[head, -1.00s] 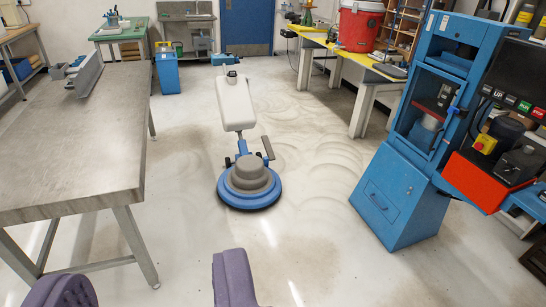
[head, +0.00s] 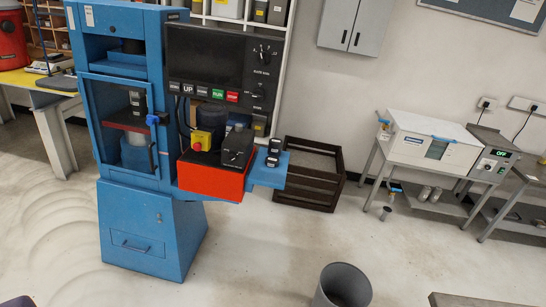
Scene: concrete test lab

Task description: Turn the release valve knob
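The blue press-like testing machine (head: 150,215) stands left of centre, with a dark control panel (head: 215,68) on its right side. Below the panel is a red unit (head: 212,180) bearing a black box with a dial-like knob (head: 237,150) and a yellow box with a red button (head: 202,140). A small blue knob (head: 153,119) sits on the machine's frame. Round black knobs show on the panel's right (head: 262,53). I cannot tell which is the release valve knob; no label for it is readable. My gripper is not in view.
A dark slatted crate (head: 310,180) sits behind the machine's right side. A grey bin (head: 342,287) stands at the bottom centre. A bench with a white box-shaped device (head: 432,140) is at the right wall. The floor before the machine is clear.

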